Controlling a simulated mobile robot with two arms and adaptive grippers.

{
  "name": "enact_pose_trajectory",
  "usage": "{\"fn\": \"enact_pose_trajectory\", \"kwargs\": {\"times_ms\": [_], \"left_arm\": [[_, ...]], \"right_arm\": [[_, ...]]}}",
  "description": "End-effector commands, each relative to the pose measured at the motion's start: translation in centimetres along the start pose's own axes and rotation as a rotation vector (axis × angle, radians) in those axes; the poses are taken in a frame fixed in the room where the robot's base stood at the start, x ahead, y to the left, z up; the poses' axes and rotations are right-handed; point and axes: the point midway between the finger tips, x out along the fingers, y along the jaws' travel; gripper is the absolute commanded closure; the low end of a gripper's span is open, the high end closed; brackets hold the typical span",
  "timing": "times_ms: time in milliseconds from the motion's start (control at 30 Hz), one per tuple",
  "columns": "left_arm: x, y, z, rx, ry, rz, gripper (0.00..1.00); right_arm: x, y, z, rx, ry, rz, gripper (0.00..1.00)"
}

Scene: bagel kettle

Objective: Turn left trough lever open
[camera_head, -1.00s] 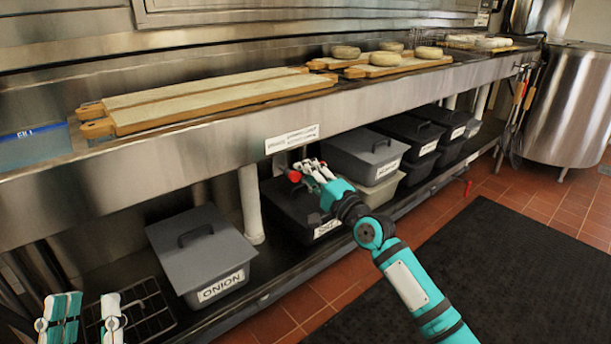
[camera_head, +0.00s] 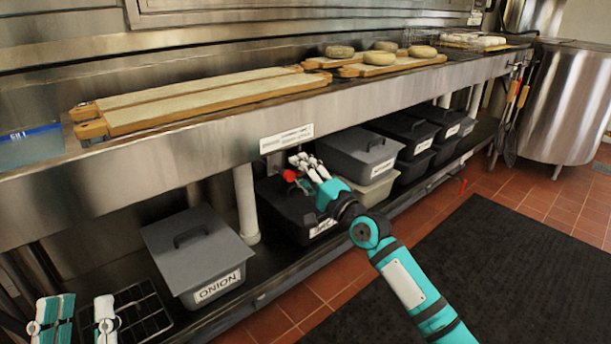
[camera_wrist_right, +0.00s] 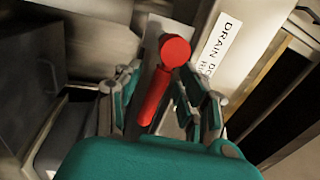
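The left trough lever is a red handle with a round end (camera_head: 289,175), hanging under the trough below a white label. In the right wrist view the red lever (camera_wrist_right: 160,85) stands between the fingers of my right gripper (camera_wrist_right: 160,98). The fingers are apart, one on each side of it, and I see no clear grip. In the head view my right gripper (camera_head: 308,168) is at the lever, its fingers partly covering it. My left gripper (camera_head: 76,318) is at the lower left, its two fingers apart and empty, away from the lever.
The steel trough front (camera_head: 210,150) runs just above my right gripper. A grey ONION bin (camera_head: 200,250) and several dark bins (camera_head: 405,130) stand on the lower shelf. A white pipe (camera_head: 246,205) is left of the lever. A black mat (camera_head: 500,270) lies on the floor.

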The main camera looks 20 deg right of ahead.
Motion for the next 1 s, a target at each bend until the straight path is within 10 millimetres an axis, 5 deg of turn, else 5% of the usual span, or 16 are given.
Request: {"fn": "enact_pose_trajectory", "kwargs": {"times_ms": [167,600,1000], "left_arm": [[0.0,0.0,0.0,0.0,-0.001,-0.001,0.6],[0.0,0.0,0.0,0.0,0.0,0.0,0.6],[0.0,0.0,0.0,0.0,0.0,0.0,0.6]], "right_arm": [[-1.7,0.1,0.0,0.001,0.001,0.002,0.61],[-10.4,0.2,0.0,-0.002,0.0,0.006,0.61],[-12.1,0.1,0.0,-0.001,0.0,0.002,0.61]]}}
